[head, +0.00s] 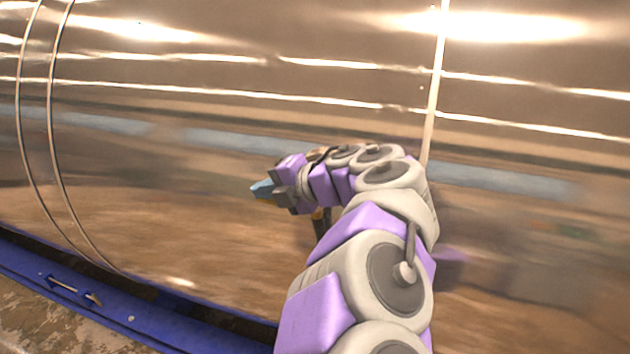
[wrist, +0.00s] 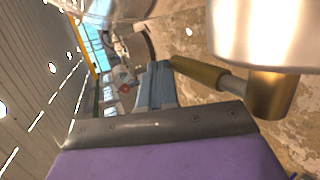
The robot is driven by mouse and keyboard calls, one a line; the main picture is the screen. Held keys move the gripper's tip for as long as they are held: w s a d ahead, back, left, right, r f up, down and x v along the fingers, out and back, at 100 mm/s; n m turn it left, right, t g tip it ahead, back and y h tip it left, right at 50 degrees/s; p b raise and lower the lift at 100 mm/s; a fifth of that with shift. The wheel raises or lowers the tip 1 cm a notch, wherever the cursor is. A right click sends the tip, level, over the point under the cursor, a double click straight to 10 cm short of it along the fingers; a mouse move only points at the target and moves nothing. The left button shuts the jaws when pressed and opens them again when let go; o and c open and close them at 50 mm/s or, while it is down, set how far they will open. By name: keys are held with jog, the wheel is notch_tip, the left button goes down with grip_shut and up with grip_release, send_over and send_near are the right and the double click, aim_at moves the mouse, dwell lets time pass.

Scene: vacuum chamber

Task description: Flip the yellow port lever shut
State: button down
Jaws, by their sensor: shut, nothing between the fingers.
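The yellow port lever shows in the wrist view as a brass-yellow grip (wrist: 200,73) on a short metal rod, joined to a yellow hub (wrist: 270,95) at the right. My gripper (wrist: 155,85) has blue-grey fingers pressed together with nothing between them. The grip's end appears just to the right of the fingertips in that view; I cannot tell whether they touch. In the head view my gripper (head: 262,189) points left in front of the shiny chamber wall. A small dark-yellow piece (head: 320,222) below my wrist may be the lever, mostly hidden by my arm.
The curved, reflective metal chamber wall (head: 200,130) fills most of the head view. A large pale metal cylinder (wrist: 265,35) stands beside the lever hub.

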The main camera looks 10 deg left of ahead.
jog(key=b+v, duration=0.1)
jog(key=v, duration=0.7)
jog(key=shift+w+f, duration=0.15)
